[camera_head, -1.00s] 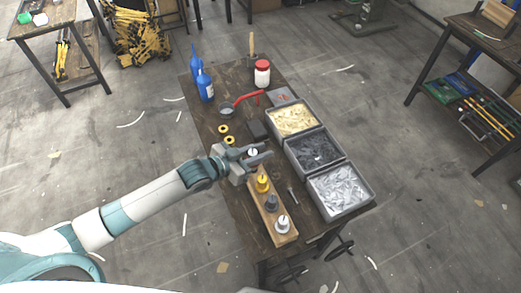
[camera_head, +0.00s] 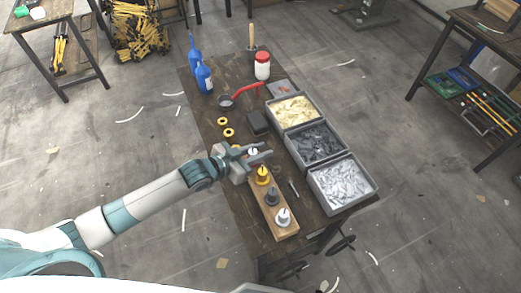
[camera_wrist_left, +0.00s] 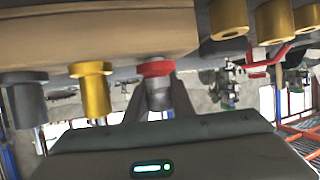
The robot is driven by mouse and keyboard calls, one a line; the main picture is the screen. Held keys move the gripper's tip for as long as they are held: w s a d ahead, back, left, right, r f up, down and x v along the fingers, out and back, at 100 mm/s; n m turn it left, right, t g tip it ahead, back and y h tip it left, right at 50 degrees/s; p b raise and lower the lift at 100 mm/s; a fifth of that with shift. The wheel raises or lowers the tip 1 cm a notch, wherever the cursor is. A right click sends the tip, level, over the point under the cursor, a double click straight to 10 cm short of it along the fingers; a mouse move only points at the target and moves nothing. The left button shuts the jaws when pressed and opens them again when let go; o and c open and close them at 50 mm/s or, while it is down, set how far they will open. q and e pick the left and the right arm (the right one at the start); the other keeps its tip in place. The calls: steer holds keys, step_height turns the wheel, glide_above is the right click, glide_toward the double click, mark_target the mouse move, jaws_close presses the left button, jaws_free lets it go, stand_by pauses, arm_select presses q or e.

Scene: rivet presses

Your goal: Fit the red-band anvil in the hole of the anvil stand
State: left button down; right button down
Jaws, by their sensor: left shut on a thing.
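The red-band anvil shows in the left wrist view (camera_wrist_left: 157,85) as a grey cylinder with a red flange close to a wooden block (camera_wrist_left: 95,30). My left gripper (camera_wrist_left: 150,98) is shut on it, one finger on each side. In the head view my left gripper (camera_head: 258,155) is at the far end of the same wooden block (camera_head: 289,233), where only the anvil's pale top shows. Yellow (camera_head: 262,176), dark grey (camera_head: 271,196) and pale (camera_head: 283,217) anvils stand upright in a row on it. I cannot tell whether this block is the anvil stand. My right gripper is out of view.
A dark block (camera_head: 258,122) sits beyond the gripper, with yellow rings (camera_head: 228,132) to its left. Three grey bins (camera_head: 341,184) of small parts line the table's right side.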

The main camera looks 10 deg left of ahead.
arm_select(q)
steer(key=c, duration=1.5)
jaws_free()
steer(key=shift+o, duration=0.2)
steer(key=shift+s+a, duration=0.1)
steer(key=b+v, duration=0.4)
steer(key=v, duration=1.3)
steer(key=shift+r, duration=0.1)
